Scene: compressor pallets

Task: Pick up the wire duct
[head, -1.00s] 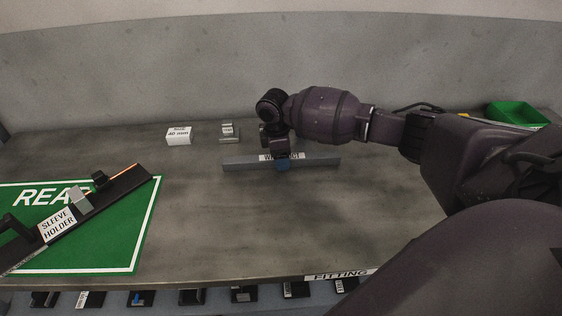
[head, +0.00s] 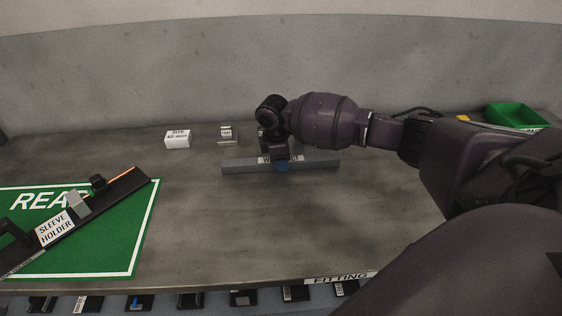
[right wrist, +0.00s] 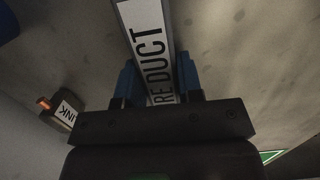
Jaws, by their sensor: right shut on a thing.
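The wire duct (head: 240,167) is a long grey bar with a white label on top, lying lengthwise across the back middle of the table in the head view. My right gripper (head: 281,166) comes down over its middle from above, with a blue fingertip on the near side. In the right wrist view the duct (right wrist: 150,45) runs between the two blue fingers of the right gripper (right wrist: 162,85), which are shut on it; its label reads "RE DUCT" there. Whether the duct is clear of the table is hard to tell. My left gripper is not in view.
A white labelled box (head: 177,139) and a small labelled metal part (head: 227,134) stand behind the duct to the left. A black sleeve holder (head: 120,190) lies across a green mat (head: 120,250) at left. A green bin (head: 515,116) stands back right. The table's front middle is clear.

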